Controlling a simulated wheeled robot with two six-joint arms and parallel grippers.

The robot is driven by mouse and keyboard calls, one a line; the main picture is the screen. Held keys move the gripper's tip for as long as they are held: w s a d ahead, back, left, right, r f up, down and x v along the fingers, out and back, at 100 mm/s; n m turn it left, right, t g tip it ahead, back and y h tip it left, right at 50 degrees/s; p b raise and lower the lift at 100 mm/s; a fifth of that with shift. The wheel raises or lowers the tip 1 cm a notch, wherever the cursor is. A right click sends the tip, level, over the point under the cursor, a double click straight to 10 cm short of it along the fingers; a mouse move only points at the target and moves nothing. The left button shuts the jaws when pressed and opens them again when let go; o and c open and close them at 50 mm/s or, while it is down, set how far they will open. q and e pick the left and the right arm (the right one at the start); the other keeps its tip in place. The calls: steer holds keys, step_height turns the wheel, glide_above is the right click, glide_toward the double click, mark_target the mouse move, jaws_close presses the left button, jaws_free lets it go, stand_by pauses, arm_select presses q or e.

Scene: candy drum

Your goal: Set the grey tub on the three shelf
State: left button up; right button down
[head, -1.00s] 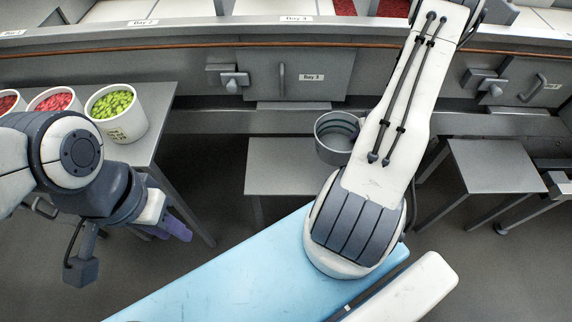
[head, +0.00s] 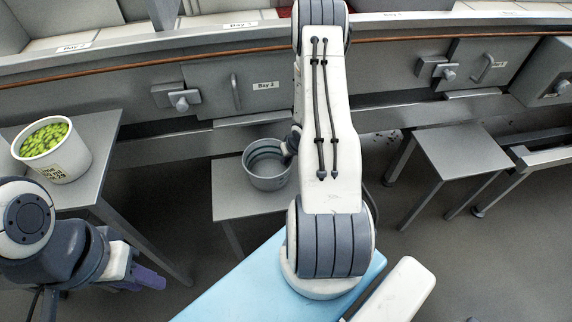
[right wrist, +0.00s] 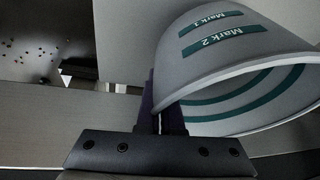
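The grey tub (head: 267,168) is open-topped, with dark green bands inside. In the head view it appears over a low grey stool (head: 228,205); I cannot tell whether it touches it. In the right wrist view the tub (right wrist: 235,60) fills the upper right, with "Mark 1" and "Mark 2" labels. My right gripper (right wrist: 160,118) has its purple fingers close together at the tub's rim, seemingly pinching the wall. In the head view my right arm mostly hides that gripper. My left gripper (head: 150,280) is at lower left, away from the tub; its opening is unclear.
A grey door (head: 235,95) with a "Day 3" label is behind the tub. A white bucket of green candy (head: 52,150) stands on a table (head: 100,140) at left. Another low stool (head: 470,150) is at right. A light-blue surface (head: 240,290) is in front.

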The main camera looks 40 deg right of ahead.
steer(key=shift+f, duration=1)
steer(key=shift+f, duration=0.1)
steer(key=shift+f, duration=0.15)
steer(key=c, duration=1.1)
jaws_free()
